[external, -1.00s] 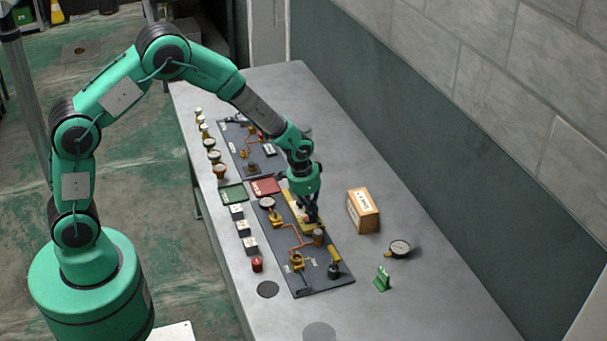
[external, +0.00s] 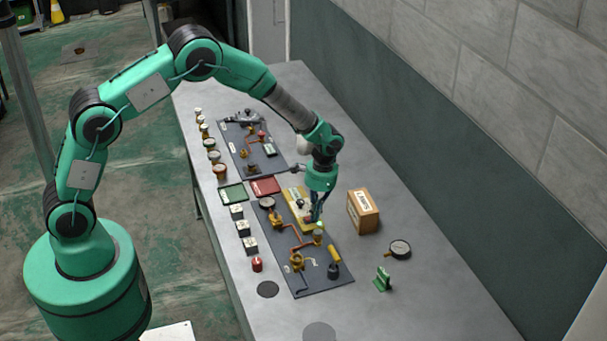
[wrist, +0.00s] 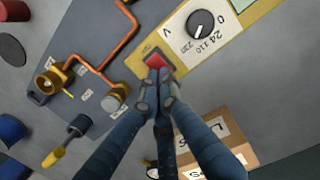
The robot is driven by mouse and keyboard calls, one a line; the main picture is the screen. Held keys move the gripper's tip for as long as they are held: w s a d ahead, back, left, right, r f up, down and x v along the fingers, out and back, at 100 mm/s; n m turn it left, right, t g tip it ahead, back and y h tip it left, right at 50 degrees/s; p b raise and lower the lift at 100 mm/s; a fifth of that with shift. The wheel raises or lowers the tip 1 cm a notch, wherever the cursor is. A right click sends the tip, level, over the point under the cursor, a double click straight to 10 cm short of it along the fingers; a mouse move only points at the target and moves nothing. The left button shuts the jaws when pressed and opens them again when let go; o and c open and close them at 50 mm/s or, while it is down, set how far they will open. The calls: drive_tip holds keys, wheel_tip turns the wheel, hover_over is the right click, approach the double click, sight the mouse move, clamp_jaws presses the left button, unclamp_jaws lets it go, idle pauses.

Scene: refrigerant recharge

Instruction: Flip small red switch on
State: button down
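The small red switch (wrist: 155,59) is on the end of a yellow box (wrist: 247,20) in the wrist view, near a black dial (wrist: 201,23) marked with several voltage values. The yellow box also shows in the external view (external: 293,198), on the dark panel. My gripper (wrist: 158,78) has its blue fingers drawn together and looks shut and empty. Its tips are right at the switch's lower edge and overlap it in the wrist view. Whether they touch it, and which way the switch is tilted, I cannot tell. In the external view my gripper (external: 315,218) points down at the near end of the yellow box.
A cardboard box (external: 363,211) stands close to the right of my gripper. Copper pipes and a brass valve (wrist: 50,81) lie on the panel beside the switch. A loose gauge (external: 400,249) and a green part (external: 382,279) sit to the right. The table's right side is mostly clear.

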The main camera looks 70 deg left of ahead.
drive_tip(key=shift+s+f, duration=0.45)
drive_tip(key=shift+s, duration=0.05)
drive_tip(key=shift+s+f, duration=0.15)
drive_tip(key=shift+s, duration=0.7)
drive_tip(key=w+r+p, duration=0.2)
drive_tip(key=w+r, duration=0.1)
drive_tip(key=r, duration=1.2)
drive_tip(key=shift+r, duration=0.15)
drive_tip(key=shift+r, duration=0.1)
